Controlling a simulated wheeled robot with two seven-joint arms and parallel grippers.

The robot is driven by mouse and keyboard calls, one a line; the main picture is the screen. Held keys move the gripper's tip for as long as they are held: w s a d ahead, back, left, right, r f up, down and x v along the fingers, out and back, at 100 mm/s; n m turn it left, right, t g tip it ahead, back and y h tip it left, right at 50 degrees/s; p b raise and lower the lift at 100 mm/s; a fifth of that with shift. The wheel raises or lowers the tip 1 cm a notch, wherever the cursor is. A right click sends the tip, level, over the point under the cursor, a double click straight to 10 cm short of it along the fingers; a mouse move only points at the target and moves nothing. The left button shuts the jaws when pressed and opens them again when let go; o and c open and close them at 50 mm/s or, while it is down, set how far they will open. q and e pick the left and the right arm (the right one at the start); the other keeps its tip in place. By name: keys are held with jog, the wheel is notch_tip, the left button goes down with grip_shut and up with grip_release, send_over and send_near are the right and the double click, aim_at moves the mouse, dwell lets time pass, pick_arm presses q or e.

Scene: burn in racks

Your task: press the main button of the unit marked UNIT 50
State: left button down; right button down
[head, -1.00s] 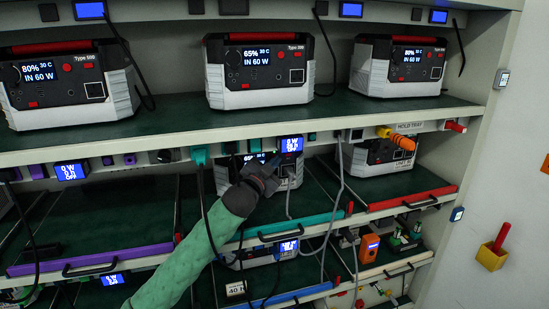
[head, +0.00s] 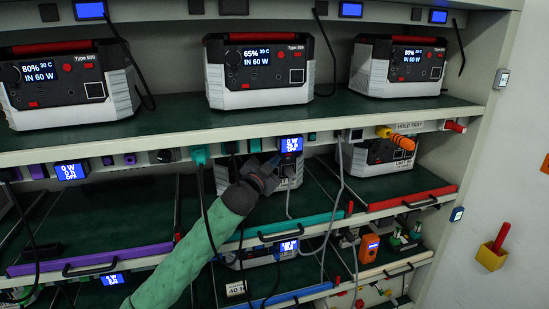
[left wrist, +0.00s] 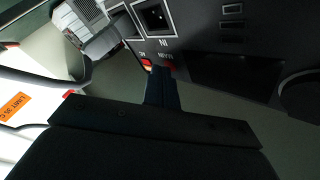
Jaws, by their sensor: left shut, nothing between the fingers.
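A dark-faced, pale-sided power unit (head: 293,170) stands on the middle shelf, mostly hidden behind my left gripper (head: 269,168). No unit number is readable on it. My right gripper is out of view.
Another unit (head: 380,153) sits under the HOLD TRAY label (head: 408,127). Black and grey cables hang near my left arm. A teal tray edge (head: 295,228) runs below the gripper.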

pick_arm(q)
jog(key=shift+s, duration=0.1)
dwell(0.3)
jog(key=shift+s+d, duration=0.2)
jog(key=shift+s, duration=0.4)
jog(key=shift+s, duration=0.1)
jog(key=shift+s+d, duration=0.25)
jog(key=shift+s, duration=0.5)
jog(key=shift+s+d, duration=0.3)
jog(key=shift+s, duration=0.5)
jog(key=shift+s+d, duration=0.25)
jog(key=shift+s, duration=0.5)
jog(key=shift+f, duration=0.1)
